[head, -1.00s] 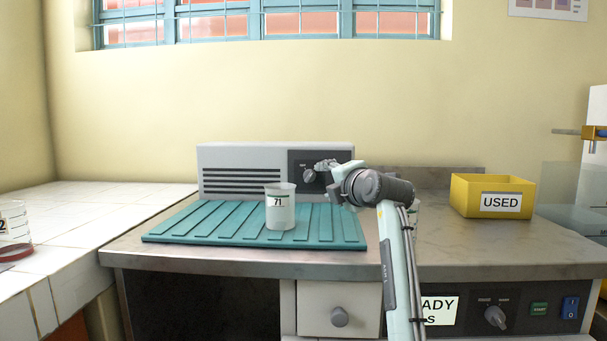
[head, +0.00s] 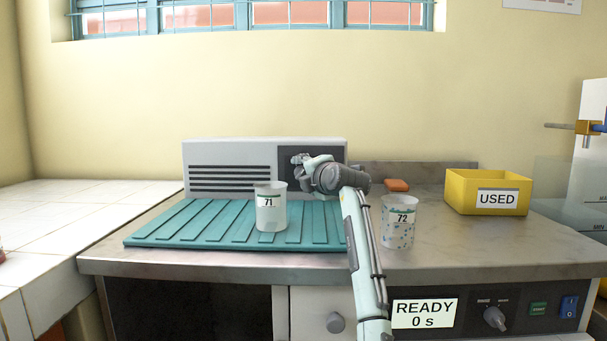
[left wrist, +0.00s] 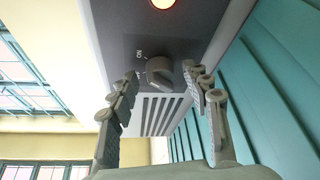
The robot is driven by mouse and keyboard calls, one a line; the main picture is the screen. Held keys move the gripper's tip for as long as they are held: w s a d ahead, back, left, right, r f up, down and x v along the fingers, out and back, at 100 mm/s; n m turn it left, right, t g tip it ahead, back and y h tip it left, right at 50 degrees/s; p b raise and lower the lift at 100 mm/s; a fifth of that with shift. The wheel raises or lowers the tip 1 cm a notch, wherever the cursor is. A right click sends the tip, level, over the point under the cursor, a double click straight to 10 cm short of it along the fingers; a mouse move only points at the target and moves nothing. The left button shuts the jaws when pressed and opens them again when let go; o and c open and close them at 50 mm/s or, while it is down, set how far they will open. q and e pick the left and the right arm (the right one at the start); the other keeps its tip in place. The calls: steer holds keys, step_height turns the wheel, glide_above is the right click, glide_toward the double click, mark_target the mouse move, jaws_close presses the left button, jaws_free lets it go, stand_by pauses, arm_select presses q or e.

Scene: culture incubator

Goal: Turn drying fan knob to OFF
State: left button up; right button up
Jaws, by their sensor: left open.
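The drying fan (head: 232,152) is a grey box with dark vent slots at the back of the bench. Its dark control panel (head: 339,154) is mostly covered by my left arm in the head view. In the left wrist view the round grey knob (left wrist: 159,72) shows on the panel, with an "ON" mark beside it and a lit orange-red lamp (left wrist: 163,3) near the top edge. My left gripper (left wrist: 162,90) is open, with its fingers on either side of the knob in that picture; contact is not visible. My left gripper (head: 300,168) also shows in the head view. My right gripper is out of view.
Beaker 71 (head: 270,215) stands on the teal ribbed mat (head: 165,232) in front of the fan. Beaker 72 (head: 397,235), with blue spots, stands right of my arm. An orange block (head: 397,185) and a yellow USED bin (head: 465,207) are farther back.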

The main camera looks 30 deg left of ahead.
arm_select(q)
steer(key=shift+c, duration=0.6)
jaws_close()
